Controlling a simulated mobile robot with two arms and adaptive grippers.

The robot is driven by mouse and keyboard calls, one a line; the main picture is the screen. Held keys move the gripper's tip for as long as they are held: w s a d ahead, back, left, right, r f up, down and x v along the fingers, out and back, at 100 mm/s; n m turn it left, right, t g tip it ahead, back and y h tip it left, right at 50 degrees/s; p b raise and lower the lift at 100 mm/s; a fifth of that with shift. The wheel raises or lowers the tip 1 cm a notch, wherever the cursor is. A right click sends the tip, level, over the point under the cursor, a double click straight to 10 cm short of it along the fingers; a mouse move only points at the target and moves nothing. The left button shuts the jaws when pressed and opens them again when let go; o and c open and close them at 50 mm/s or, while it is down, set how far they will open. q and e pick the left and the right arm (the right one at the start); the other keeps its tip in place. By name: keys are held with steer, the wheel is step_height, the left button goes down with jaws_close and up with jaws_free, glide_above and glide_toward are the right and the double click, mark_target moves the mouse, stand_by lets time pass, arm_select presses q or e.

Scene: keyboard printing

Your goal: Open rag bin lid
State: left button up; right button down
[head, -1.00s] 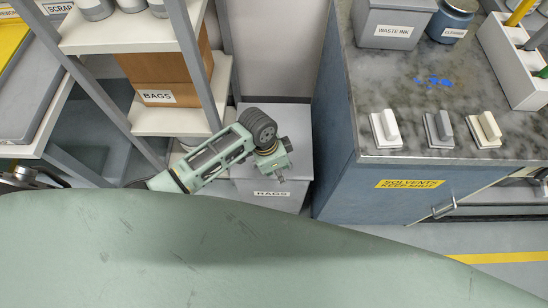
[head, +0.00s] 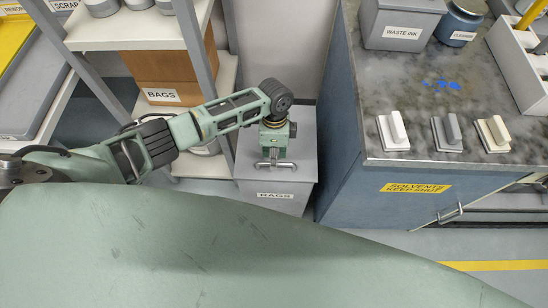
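The grey rag bin (head: 304,172), labelled RAGS on its front, stands on the floor between the shelf rack and the blue cabinet. Its lid looks closed. A metal bar handle (head: 289,165) shows near the front of the lid. My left arm reaches in from the left, and my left gripper (head: 274,157) points down over the lid at this handle. The gripper covers the handle's middle, so I cannot tell whether the fingers touch it or how far they are apart. My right gripper is not in view.
A shelf rack (head: 140,38) with a cardboard box (head: 172,68) stands left of the bin. The blue cabinet (head: 400,215) stands close on the right, with a marbled top holding a waste ink bin (head: 405,30) and several small handled blocks. A wall is behind the bin.

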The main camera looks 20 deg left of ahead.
arm_select(q)
steer(key=shift+s+f, duration=0.1)
steer(key=shift+f, duration=0.5)
jaws_close()
